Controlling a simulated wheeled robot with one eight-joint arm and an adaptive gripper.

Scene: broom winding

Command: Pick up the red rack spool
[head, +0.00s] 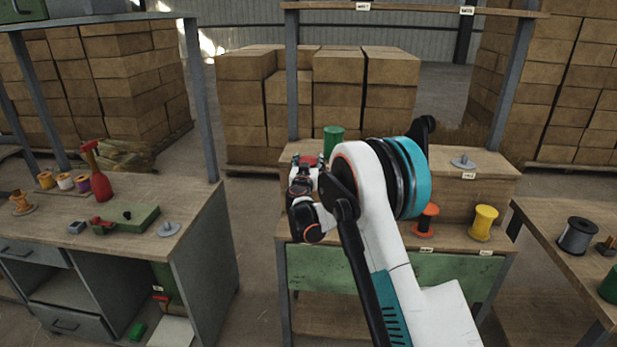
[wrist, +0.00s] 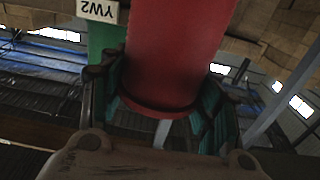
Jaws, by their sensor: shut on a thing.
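The red rack spool shows as a small red disc (head: 308,160) behind my gripper in the head view. In the wrist view the red spool (wrist: 178,45) fills the upper middle, between the fingers. My gripper (wrist: 163,95) is shut on it, with one finger on each side. In the head view my gripper (head: 303,185) is at the left end of the middle bench, and my white arm hides much of that area. I cannot tell whether the spool still touches its support.
A green spool (head: 333,140) stands close behind the red one. An orange-red spool (head: 427,218) and a yellow spool (head: 483,222) stand to the right on the middle bench (head: 500,185). The left workbench (head: 195,200) holds a red bottle (head: 97,172). A grey spool (head: 577,235) stands at right.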

